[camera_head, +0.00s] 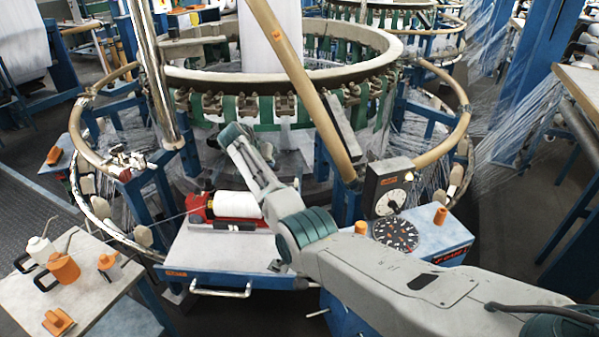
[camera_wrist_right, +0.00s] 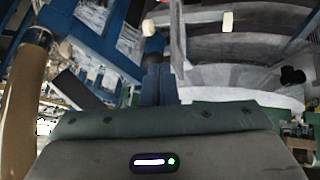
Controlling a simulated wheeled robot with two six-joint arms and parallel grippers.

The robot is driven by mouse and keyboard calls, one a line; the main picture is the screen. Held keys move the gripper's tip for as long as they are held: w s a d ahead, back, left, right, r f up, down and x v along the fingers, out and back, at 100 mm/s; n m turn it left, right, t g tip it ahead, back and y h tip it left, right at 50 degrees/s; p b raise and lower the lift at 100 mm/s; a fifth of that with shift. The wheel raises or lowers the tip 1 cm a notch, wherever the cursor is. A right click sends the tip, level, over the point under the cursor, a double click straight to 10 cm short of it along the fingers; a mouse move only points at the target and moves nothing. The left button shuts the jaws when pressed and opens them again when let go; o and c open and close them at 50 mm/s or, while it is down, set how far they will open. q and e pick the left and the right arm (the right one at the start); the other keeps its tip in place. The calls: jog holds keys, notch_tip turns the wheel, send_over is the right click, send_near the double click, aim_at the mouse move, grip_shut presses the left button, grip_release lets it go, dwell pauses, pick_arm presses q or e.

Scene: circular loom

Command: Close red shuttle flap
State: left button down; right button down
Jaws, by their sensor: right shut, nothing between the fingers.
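The red shuttle (camera_head: 200,208) lies on the light top of the workbench in the head view, with a white thread spool (camera_head: 237,204) in it. Its right end is partly covered by my right arm, and I cannot make out the flap or how it stands. My right gripper (camera_head: 266,152) is raised behind and above the shuttle, apart from it, near the loom ring. It is shut and empty, though its fingertips are hard to make out. The right wrist view shows loom parts beyond the wrist and no shuttle. My left gripper is not in view.
The circular loom ring (camera_head: 290,78) stands close behind, with a slanting tan pole (camera_head: 305,90) near my right wrist. A dial box (camera_head: 388,187) and an orange knob (camera_head: 440,216) stand on the bench's right. A side table (camera_head: 100,290) holds orange and white bottles.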

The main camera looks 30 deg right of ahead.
jog(key=shift+r, duration=0.1)
dwell(0.8)
jog(key=shift+r+p, duration=0.65)
jog(key=shift+r, duration=0.1)
